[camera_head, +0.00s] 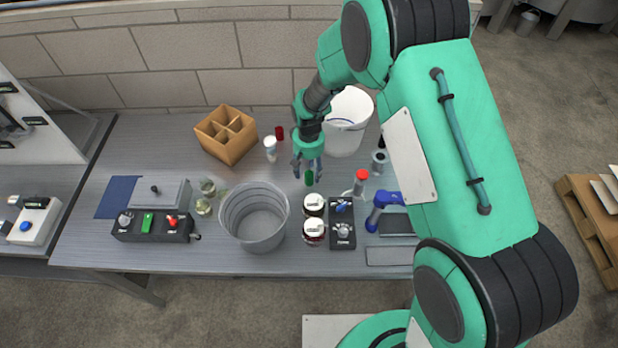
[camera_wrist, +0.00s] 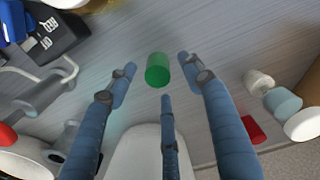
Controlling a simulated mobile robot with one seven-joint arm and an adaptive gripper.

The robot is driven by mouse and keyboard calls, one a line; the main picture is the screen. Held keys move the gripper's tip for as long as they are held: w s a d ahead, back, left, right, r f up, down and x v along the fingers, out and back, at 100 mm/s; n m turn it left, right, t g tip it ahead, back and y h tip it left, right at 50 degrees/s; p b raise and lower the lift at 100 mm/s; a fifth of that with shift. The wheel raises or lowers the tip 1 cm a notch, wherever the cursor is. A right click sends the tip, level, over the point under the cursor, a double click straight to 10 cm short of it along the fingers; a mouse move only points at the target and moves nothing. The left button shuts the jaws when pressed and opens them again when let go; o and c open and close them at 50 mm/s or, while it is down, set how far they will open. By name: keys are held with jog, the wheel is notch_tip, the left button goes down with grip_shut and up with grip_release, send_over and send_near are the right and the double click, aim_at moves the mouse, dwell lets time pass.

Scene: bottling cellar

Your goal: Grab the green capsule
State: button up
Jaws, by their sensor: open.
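The green capsule (camera_head: 309,178) is a small cylinder standing on the grey bench. In the wrist view the green capsule (camera_wrist: 158,70) is just beyond my fingertips, roughly centred between them. My gripper (camera_head: 307,165) is directly over the capsule in the head view. In the wrist view my gripper (camera_wrist: 157,76) has its blue fingers spread apart, with nothing held between them. I cannot tell whether any finger touches the capsule.
A red capsule (camera_head: 279,132) and a white-capped bottle (camera_head: 270,148) stand to the left. A white bucket (camera_head: 346,122) is behind on the right. Two white-lidded jars (camera_head: 314,204), a grey bin (camera_head: 254,216) and a switch box (camera_head: 342,224) are in front. A wooden box (camera_head: 226,135) is left.

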jog(key=shift+f, duration=1.5)
jog(key=c, duration=0.7)
